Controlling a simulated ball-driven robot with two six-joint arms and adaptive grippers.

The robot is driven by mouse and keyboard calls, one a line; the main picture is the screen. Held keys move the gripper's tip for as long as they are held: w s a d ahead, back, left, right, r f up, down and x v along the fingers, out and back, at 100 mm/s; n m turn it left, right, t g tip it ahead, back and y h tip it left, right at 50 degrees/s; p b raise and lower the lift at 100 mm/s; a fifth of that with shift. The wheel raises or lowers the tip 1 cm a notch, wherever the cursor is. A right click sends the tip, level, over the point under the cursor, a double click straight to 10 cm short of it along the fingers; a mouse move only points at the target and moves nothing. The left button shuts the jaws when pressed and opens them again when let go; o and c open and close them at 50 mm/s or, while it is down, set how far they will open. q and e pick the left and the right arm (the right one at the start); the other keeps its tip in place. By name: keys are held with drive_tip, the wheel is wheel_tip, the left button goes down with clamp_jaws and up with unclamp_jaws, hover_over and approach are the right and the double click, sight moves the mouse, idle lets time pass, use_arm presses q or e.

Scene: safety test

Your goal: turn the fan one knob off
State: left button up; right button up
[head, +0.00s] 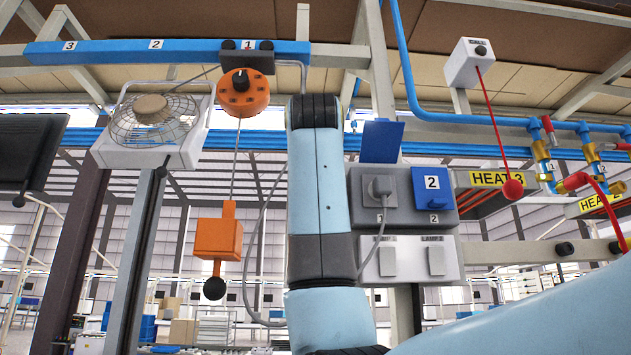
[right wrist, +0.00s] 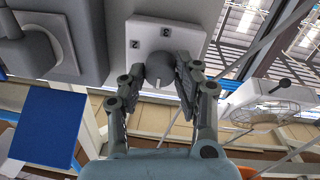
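In the right wrist view, a grey round knob (right wrist: 159,70) sits on a white plate (right wrist: 150,27) marked with small numbers. My right gripper (right wrist: 160,74) has its two fingers spread, one on each side of the knob. I cannot tell whether either finger touches it. In the head view my light-blue arm stands upright in the middle, and the knob and the right gripper do not show there. A caged fan (head: 150,122) on a white box hangs at the left; it also shows at the right of the right wrist view (right wrist: 262,112). My left gripper is not in view.
Right of my arm are a plug in a grey socket (head: 379,187), a blue cover marked 2 (head: 433,188) and white switches (head: 387,262). An orange round control (head: 243,92) and a hanging orange block (head: 218,239) are left. A red ball (head: 513,189) hangs right.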

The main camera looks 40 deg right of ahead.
drive_tip(key=o, duration=0.5)
drive_tip(key=shift+c, duration=0.2)
drive_tip(key=v, duration=0.7)
drive_tip(key=shift+a, duration=0.2)
drive_tip(key=shift+s+f, duration=0.1)
